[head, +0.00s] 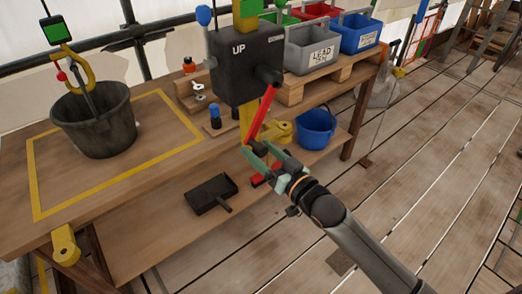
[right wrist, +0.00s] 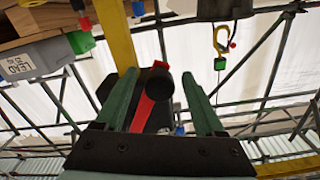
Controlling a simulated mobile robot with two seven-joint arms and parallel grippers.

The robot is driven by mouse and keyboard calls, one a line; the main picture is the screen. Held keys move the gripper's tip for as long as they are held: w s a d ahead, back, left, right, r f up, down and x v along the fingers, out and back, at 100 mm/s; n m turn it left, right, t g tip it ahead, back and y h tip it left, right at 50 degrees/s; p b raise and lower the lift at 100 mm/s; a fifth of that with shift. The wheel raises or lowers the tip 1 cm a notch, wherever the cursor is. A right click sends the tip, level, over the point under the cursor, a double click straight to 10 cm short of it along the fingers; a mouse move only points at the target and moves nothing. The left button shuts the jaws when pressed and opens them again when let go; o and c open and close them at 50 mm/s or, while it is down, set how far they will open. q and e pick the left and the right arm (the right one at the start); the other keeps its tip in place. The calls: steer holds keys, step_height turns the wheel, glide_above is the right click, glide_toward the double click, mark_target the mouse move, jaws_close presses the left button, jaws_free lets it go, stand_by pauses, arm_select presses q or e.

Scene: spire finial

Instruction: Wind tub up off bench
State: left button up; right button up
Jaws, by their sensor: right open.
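The black tub (head: 98,122) stands on the wooden bench (head: 150,195) at left, inside a yellow taped rectangle. A yellow hook (head: 90,72) hangs at the tub's bail; I cannot tell whether it bears on it. The dark winch box (head: 232,72) marked UP has a red crank (head: 262,112), arm pointing down, with a black knob at its lower end. My right gripper (head: 257,151) is open at the knob. In the right wrist view the black knob (right wrist: 160,89) shows between the green fingers, with a gap on both sides. My left gripper is not in view.
Grey, red and blue bins (head: 312,48) stand on a pallet behind the winch. A blue bucket (head: 316,128) and a black dustpan (head: 210,194) are on the lower shelf. Small bottles and fittings lie by the winch. The plank floor at right is mostly clear.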

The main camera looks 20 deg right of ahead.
jaws_close()
stand_by(0.4)
stand_by(0.9)
